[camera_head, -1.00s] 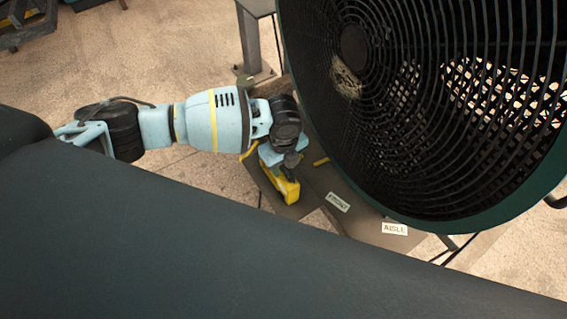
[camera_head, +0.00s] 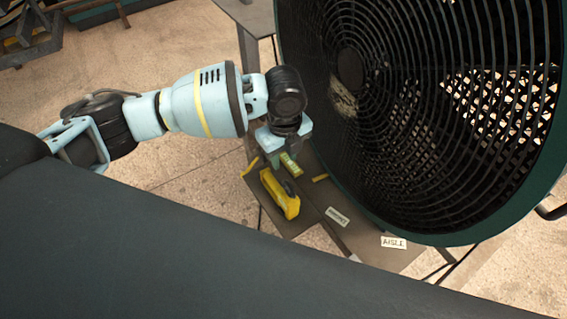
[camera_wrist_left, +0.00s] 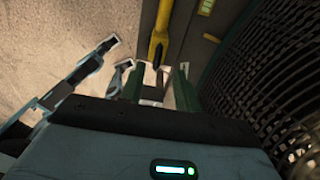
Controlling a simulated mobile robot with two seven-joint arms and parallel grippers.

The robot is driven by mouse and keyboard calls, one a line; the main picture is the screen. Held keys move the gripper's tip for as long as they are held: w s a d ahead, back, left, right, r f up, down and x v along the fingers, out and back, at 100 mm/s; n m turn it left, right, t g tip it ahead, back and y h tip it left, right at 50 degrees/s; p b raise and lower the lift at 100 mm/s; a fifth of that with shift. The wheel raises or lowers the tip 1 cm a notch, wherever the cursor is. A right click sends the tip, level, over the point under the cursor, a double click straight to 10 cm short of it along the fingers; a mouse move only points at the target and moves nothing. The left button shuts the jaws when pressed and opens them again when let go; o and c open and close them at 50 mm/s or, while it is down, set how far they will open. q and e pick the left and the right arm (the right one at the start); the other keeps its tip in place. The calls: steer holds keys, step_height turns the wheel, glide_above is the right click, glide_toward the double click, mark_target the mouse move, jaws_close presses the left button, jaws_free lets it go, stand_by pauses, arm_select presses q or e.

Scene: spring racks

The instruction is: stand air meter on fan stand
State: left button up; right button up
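The yellow device with a black part, which looks like the air meter (camera_head: 280,194), rests on the brown fan stand (camera_head: 318,231) in front of the big fan. Whether it stands or lies is hard to tell. My left gripper (camera_head: 284,152) is just behind and above it in the head view, apart from it. In the left wrist view the two green fingers (camera_wrist_left: 158,88) are spread with nothing held between them, and the yellow and black device (camera_wrist_left: 158,40) shows beyond the fingertips.
The large fan (camera_head: 420,100) with its dark grille and green rim fills the right, close to my left wrist. A white AISLE label (camera_head: 394,242) and another label (camera_head: 338,217) are on the stand. A grey table (camera_head: 245,18) is behind.

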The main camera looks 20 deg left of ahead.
arm_select(q)
steer(key=shift+r, duration=0.25)
steer(key=s+d+f+n+t+h, duration=0.3)
steer(key=s+d+f+n+h, duration=0.4)
steer(key=s+d+f+n, duration=0.45)
steer(key=s+a+f+n+t+y, duration=0.2)
steer(key=s+a+f+n, duration=0.2)
steer(key=s+a, duration=0.5)
steer(key=s+a+f+n+t+y, duration=0.3)
steer(key=s+a+f+n, duration=0.2)
steer(key=s+a+n, duration=0.3)
steer(key=shift+s+a+f, duration=0.25)
steer(key=shift+s+a, duration=0.3)
steer(key=shift+s, duration=0.3)
